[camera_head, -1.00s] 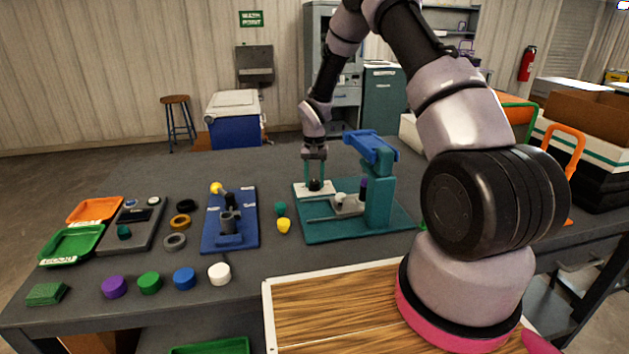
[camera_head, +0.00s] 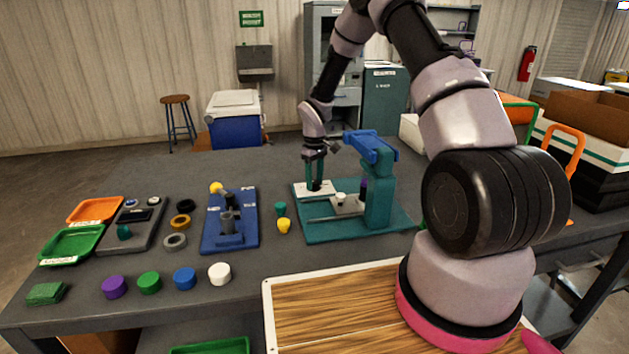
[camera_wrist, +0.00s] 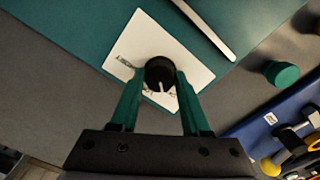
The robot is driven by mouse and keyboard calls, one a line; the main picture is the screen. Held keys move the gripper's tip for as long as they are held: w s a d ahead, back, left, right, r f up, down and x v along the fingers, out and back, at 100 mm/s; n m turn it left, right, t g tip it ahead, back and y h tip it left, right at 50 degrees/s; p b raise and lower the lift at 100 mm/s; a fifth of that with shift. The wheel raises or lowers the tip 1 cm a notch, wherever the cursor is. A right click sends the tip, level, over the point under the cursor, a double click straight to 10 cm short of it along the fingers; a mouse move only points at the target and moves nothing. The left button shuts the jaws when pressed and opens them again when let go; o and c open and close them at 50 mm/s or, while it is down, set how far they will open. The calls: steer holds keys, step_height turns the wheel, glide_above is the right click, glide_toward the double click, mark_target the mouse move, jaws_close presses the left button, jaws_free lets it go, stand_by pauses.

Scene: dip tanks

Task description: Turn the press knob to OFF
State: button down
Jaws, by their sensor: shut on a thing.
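The press (camera_head: 377,190) is a teal stand with a blue head on a teal base plate, on the grey table. Its black knob (camera_wrist: 160,73) sits on a white label plate (camera_wrist: 128,45) at the base's left back corner. My gripper (camera_wrist: 160,85) points down, with one teal finger on each side of the knob, shut on it. In the head view my gripper (camera_head: 315,180) stands over the white plate and mostly hides the knob. A pale pointer mark shows on the knob's lower side in the wrist view. The label's lettering is too small to read.
A blue fixture (camera_head: 231,220) stands left of the press. A teal knob-like piece (camera_head: 280,209) and a yellow piece (camera_head: 284,226) lie between them. Several coloured round pieces line the table's front. A wooden board (camera_head: 335,310) lies nearest me.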

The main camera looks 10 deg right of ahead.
mark_target(315, 182)
steer(key=shift+n, duration=1.1)
steer(key=shift+c, duration=1.8)
jaws_free()
step_height(315, 182, up, 11)
steer(key=shift+f, duration=0.15)
